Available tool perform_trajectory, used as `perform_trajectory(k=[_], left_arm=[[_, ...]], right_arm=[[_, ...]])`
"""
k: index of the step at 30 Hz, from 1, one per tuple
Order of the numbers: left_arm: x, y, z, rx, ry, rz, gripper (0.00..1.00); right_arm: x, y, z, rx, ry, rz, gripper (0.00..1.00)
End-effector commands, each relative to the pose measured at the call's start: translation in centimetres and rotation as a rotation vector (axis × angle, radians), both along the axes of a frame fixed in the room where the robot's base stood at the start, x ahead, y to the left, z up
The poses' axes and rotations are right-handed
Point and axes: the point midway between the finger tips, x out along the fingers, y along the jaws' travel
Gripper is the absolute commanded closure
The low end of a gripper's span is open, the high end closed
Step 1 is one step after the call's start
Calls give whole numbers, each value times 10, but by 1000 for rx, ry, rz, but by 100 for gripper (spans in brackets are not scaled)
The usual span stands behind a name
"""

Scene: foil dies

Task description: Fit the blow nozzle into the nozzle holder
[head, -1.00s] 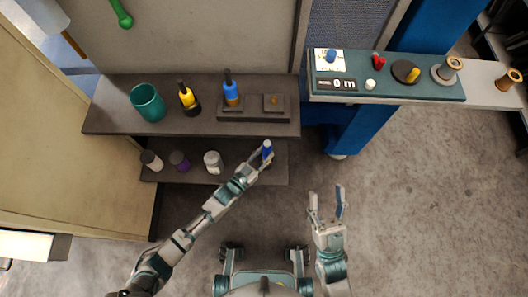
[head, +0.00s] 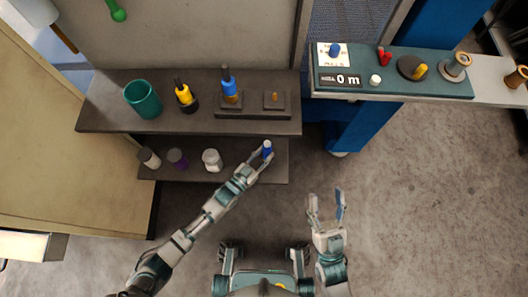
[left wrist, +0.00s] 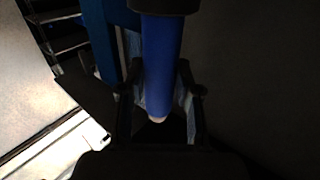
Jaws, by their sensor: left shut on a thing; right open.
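My left gripper (head: 264,151) is shut on a small blue cylinder (head: 267,147) at the right end of the lower shelf. In the left wrist view this blue cylinder (left wrist: 160,60) has a black top and a pale lower end between the fingers. I cannot tell whether it is the blow nozzle. On the upper shelf a blue tool with a black top (head: 229,84) stands upright on the left pad of a dark two-pad base (head: 253,112). The right pad bears a small brass stud (head: 274,97). No part is clearly identifiable as the nozzle holder. My right gripper (head: 325,195) is open and empty.
The upper shelf (head: 110,110) also bears a teal cup (head: 143,99) and a yellow-and-black tool (head: 184,95). A teal panel (head: 400,88) with knobs is at right. The floor at right is clear.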

Motion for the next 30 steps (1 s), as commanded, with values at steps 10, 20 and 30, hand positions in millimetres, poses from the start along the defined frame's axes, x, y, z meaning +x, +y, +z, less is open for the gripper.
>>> perform_trajectory(k=[10, 20, 30], left_arm=[[0, 0, -9, -1, -1, 0, 100], [0, 0, -9, 0, -1, 0, 38], [-13, 9, -12, 2, 2, 0, 38]], right_arm=[[0, 0, -10, 0, 13, 0, 43], [0, 0, -10, 0, 13, 0, 43], [1, 0, -11, 0, 13, 0, 43]])
